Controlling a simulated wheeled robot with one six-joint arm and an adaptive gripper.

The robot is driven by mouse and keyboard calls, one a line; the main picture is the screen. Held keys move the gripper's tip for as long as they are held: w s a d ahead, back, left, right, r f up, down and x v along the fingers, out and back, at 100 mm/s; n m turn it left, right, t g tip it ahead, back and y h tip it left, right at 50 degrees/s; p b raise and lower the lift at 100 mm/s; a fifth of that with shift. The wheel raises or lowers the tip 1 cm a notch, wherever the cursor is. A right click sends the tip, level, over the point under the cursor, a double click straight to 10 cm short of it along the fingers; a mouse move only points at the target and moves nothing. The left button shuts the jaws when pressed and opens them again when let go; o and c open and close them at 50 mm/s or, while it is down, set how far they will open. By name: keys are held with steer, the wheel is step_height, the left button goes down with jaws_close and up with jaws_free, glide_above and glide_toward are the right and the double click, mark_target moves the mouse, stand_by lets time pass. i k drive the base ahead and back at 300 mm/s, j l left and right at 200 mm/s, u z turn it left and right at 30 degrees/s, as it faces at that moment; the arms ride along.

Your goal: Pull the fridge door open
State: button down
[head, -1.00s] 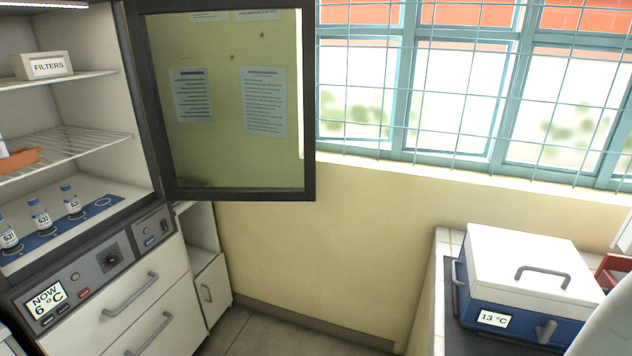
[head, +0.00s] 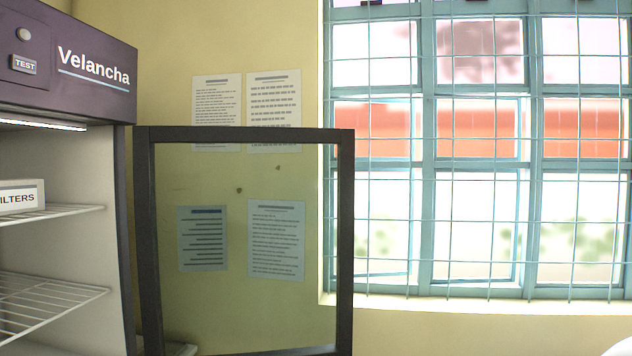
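The fridge (head: 75,185) stands at the left of the head view, with "Velancha" on its dark top panel. Its glass door (head: 345,240) has a dark frame and stands swung wide open to the right of the cabinet. Wall papers show through the glass. The door's lower edge is at the bottom of the picture. The fridge interior with its wire shelves is exposed. My gripper is not in view, so its hold and its place relative to the door cannot be seen.
A box marked "FILTERS" (head: 20,197) sits on an upper wire shelf (head: 50,214). Papers are fixed to the yellow wall (head: 270,40) behind the door. A barred window (head: 480,180) fills the right side. The floor is out of view.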

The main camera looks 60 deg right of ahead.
mark_target(203, 243)
steer(key=i+z, duration=0.25)
steer(key=z, duration=0.15)
steer(key=i+j+z, duration=0.2)
steer(key=z, duration=0.15)
steer(key=i+j+z, duration=0.2)
steer(key=z, duration=0.2)
